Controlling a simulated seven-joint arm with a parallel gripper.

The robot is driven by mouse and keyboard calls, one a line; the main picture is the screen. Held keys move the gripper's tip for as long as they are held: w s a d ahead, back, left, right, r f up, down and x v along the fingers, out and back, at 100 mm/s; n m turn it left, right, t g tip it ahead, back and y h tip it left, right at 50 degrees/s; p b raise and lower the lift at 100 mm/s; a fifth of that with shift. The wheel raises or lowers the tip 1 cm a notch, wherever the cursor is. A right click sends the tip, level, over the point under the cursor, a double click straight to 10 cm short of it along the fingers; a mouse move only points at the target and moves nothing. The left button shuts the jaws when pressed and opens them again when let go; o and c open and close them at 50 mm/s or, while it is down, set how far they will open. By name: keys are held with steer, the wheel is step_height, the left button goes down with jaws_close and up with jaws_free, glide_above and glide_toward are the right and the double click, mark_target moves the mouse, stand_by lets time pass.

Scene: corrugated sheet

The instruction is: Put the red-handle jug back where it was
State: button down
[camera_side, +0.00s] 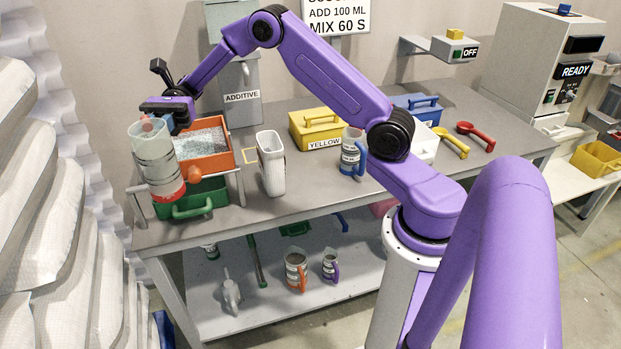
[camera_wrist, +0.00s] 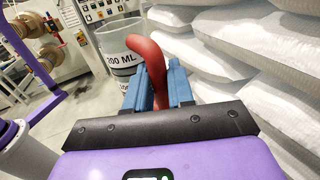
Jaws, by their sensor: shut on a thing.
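The red-handle jug (camera_side: 155,160) is clear, with grey markings and a red band near its base. It hangs slightly tilted at the left end of the table, in front of the orange tray. My gripper (camera_side: 172,118) is at its top, largely hidden by the wrist in the side view. In the wrist view, the blue fingers of my gripper (camera_wrist: 160,88) are shut on the curved red handle (camera_wrist: 148,58). The jug's rim and "200 ML" marking (camera_wrist: 122,60) show to the left of the handle there. Its lower part is hidden.
The orange tray (camera_side: 222,160) of grey granules stands on a rack over a green bin (camera_side: 205,203). A blue-handled jug (camera_side: 350,155) and yellow box (camera_side: 315,127) stand farther right. White sacks (camera_side: 60,230) are stacked left.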

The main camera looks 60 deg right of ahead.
steer(key=s+a+f+n+g+h, duration=0.2)
steer(key=s+f+n+g+h, duration=0.5)
steer(key=s+f+g, duration=0.25)
steer(key=s+d+f+n+h, duration=0.4)
steer(key=s+d+n+h, duration=0.15)
steer(key=s+h, duration=0.4)
steer(key=s+d+f+n+h, duration=0.5)
steer(key=s+n+h, duration=0.2)
steer(key=s+h, duration=0.25)
steer(key=s+d+r+n+t+h, duration=0.1)
steer(key=d+r+n+t+h, duration=0.25)
steer(key=d+n+t, duration=0.5)
steer(key=s+d+r+n+t+h, duration=0.1)
steer(key=d+r+n+t+h, duration=0.2)
steer(key=d+n+t+h, duration=0.5)
steer(key=shift+w+d+f+m+t+y, duration=0.45)
steer(key=shift+w+d+f, duration=0.9)
steer(key=shift+w+f, duration=0.7)
steer(key=shift+w+d+f+m+t+y, duration=0.2)
steer(key=shift+w+d+f+t+y, duration=0.35)
steer(key=shift+w+d+f, duration=1.15)
steer(key=shift+w+d+f+m+t+y, duration=0.5)
steer(key=shift+w+d+f, duration=0.5)
steer(key=shift+w+f, duration=1.35)
